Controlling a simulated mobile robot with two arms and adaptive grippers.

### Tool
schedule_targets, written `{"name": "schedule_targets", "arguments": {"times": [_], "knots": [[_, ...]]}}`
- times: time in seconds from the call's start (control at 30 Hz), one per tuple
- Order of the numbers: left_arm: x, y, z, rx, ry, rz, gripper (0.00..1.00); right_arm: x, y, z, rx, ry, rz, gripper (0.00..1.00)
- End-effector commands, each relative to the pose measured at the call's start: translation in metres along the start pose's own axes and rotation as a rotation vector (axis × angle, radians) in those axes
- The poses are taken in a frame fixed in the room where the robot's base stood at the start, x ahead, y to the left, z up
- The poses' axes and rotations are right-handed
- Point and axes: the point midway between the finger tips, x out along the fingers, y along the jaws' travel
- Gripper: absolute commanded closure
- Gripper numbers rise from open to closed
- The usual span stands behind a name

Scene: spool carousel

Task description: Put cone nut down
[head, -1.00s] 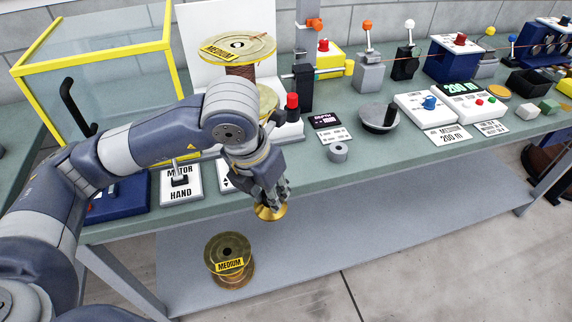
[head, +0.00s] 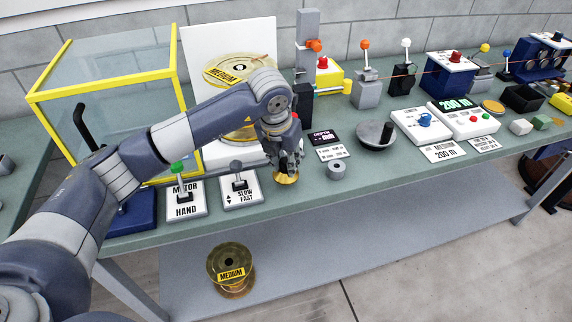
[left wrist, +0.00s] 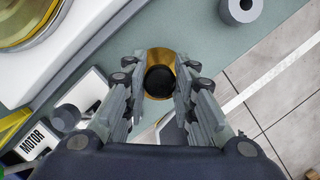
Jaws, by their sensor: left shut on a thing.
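The cone nut (head: 286,178) is a brass-coloured cone at the tips of my left gripper (head: 288,163) in the head view. It is low over the front part of the green bench (head: 370,178); I cannot tell whether it touches the bench top. My right gripper is not in view.
A grey ring (head: 337,170) lies just right of the cone nut. The slow/fast lever panel (head: 241,190) stands left of it. A spool marked MEDIUM (head: 231,270) rests on the lower shelf.

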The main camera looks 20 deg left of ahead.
Motion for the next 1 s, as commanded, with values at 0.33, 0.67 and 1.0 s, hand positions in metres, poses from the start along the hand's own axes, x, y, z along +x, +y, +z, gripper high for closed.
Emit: {"name": "schedule_targets", "arguments": {"times": [0.33, 0.67, 1.0], "knots": [[0.025, 0.002, -0.002, 0.000, 0.006, 0.000, 1.00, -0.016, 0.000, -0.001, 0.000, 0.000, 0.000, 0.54], [0.036, 0.001, -0.004, 0.001, -0.001, -0.001, 1.00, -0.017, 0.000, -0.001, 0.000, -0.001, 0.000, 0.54], [0.039, 0.002, -0.005, 0.000, 0.000, 0.000, 0.55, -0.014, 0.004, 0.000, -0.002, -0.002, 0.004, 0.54]]}}
